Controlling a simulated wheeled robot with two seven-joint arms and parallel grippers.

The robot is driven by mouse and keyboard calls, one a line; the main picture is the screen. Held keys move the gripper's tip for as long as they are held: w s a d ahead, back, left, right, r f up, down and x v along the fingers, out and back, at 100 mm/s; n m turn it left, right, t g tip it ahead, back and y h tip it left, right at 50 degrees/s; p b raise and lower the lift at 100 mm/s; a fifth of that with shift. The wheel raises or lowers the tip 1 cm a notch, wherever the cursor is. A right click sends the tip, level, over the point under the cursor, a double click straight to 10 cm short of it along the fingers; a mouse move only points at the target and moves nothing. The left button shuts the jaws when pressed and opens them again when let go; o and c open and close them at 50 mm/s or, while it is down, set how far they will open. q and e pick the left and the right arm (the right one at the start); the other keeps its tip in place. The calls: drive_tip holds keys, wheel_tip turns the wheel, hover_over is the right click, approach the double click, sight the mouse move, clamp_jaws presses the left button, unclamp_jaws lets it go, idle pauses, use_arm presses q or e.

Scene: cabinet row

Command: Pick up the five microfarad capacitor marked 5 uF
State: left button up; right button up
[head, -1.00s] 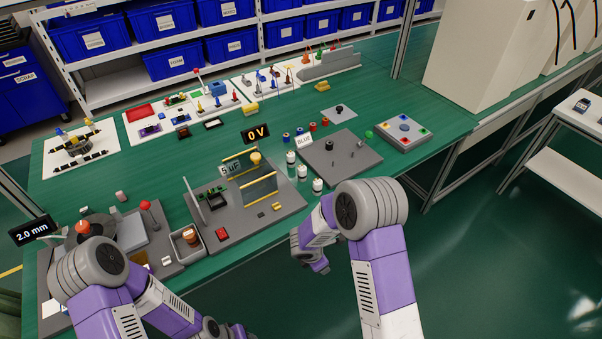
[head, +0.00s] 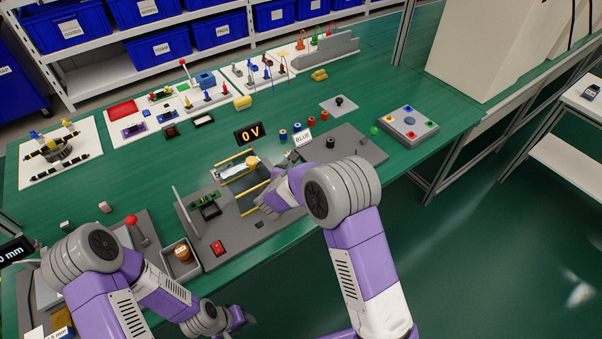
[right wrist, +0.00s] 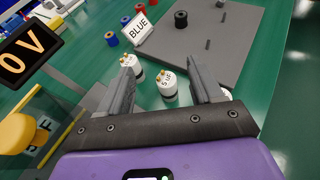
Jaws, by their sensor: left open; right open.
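In the right wrist view the white capacitor marked 5 uF (right wrist: 168,88), with brass terminals on top, stands upright between and beyond the fingers of my right gripper (right wrist: 162,64). The fingers are open and empty. A second white capacitor (right wrist: 136,71) stands beside the left finger, and a third (right wrist: 226,94) is partly hidden behind the right finger. In the head view my right gripper (head: 289,165) is over the table by the test board, and the arm and hand hide the capacitors. My left gripper (head: 236,318) is open and empty at the table's front side.
A grey test board (head: 250,228) with brass rails and a yellow knob lies left of the right gripper. A 0 V display (head: 250,134) and a BLUE sign (head: 303,138) stand behind. A grey plate (head: 365,153) with a black spool lies to the right.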

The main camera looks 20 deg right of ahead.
wheel_tip(320, 180, down, 6)
drive_tip(key=shift+s+r+b, duration=0.15)
drive_tip(key=shift+r+b, duration=0.05)
drive_tip(key=shift+b, duration=0.4)
drive_tip(key=shift+w+d+f, duration=0.1)
drive_tip(key=shift+w+d, duration=0.2)
drive_tip(key=shift+w, duration=0.15)
drive_tip(key=b+x, duration=0.1)
drive_tip(key=x, duration=0.5)
drive_tip(key=shift+w+d, duration=0.1)
drive_tip(key=shift+w, duration=0.05)
drive_tip(key=c, duration=1.1)
drive_tip(key=shift+o, duration=0.2)
